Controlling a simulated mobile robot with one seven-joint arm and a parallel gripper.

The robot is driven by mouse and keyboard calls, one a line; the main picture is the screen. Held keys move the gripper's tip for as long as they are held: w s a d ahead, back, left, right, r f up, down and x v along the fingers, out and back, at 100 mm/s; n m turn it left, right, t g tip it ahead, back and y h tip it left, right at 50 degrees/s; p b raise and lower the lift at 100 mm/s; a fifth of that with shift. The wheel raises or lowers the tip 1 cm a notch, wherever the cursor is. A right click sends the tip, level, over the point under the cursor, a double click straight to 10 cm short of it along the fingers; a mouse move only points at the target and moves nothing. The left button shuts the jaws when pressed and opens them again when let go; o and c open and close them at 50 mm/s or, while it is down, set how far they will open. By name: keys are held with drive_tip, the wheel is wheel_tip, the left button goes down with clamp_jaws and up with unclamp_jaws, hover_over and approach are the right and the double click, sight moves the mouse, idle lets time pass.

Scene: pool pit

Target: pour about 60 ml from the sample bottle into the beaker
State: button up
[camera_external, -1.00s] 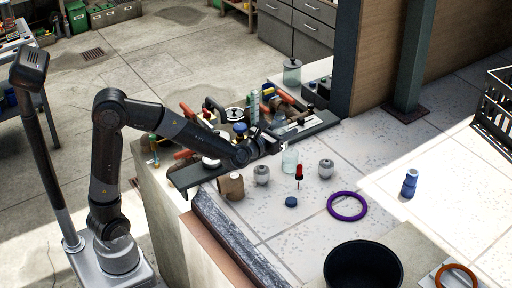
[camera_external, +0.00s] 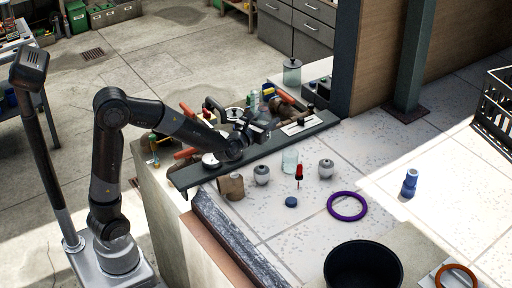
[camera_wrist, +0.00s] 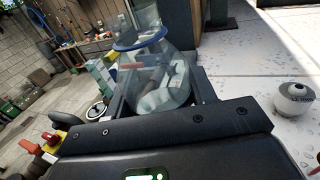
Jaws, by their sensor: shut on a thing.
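My gripper (camera_external: 262,130) is raised over the dark tray at the counter's far side. In the wrist view, a clear bottle (camera_wrist: 160,85) with a blue ring (camera_wrist: 140,40) at its neck stands out just beyond the dark gripper edge. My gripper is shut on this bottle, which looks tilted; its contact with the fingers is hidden. In the external view the held bottle is hard to make out. A clear beaker (camera_external: 290,161) stands on the white tiled top, right of and below my gripper, apart from it. I cannot tell the liquid level in either.
A black bucket (camera_external: 362,268) is in front; the tiles at right are mostly clear.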

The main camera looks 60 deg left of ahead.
drive_tip(key=shift+f, duration=1.9)
drive_tip(key=shift+d+m, duration=0.1)
drive_tip(key=shift+m, duration=0.3)
drive_tip(key=shift+w+d+r+m+g, duration=0.15)
drive_tip(key=shift+m+g, duration=0.15)
drive_tip(key=shift+m, duration=0.4)
drive_tip(key=shift+w+d+f+m, duration=0.1)
drive_tip(key=shift+d+f+m, duration=0.05)
drive_tip(key=shift+f+m, duration=0.3)
drive_tip(key=shift+w+d+f+m, duration=0.1)
drive_tip(key=shift+d+f+m, duration=0.05)
drive_tip(key=shift+f+m, duration=0.25)
drive_tip(key=m, duration=0.2)
drive_tip(key=m+g, duration=0.1)
drive_tip(key=f+m+g, duration=0.1)
drive_tip(key=m, duration=0.1)
drive_tip(key=shift+w+d+m+y, duration=0.15)
drive_tip(key=shift+d+m+y, duration=0.1)
drive_tip(key=shift+m+y, duration=0.15)
drive_tip(key=shift+a+m+g+p, duration=0.2)
drive_tip(key=shift+m+g+p, duration=0.15)
drive_tip(key=shift+m, duration=0.4)
drive_tip(key=shift+f+m+y, duration=0.15)
drive_tip(key=shift+m+y, duration=0.15)
drive_tip(key=shift+m, duration=0.2)
drive_tip(key=shift+g, duration=0.25)
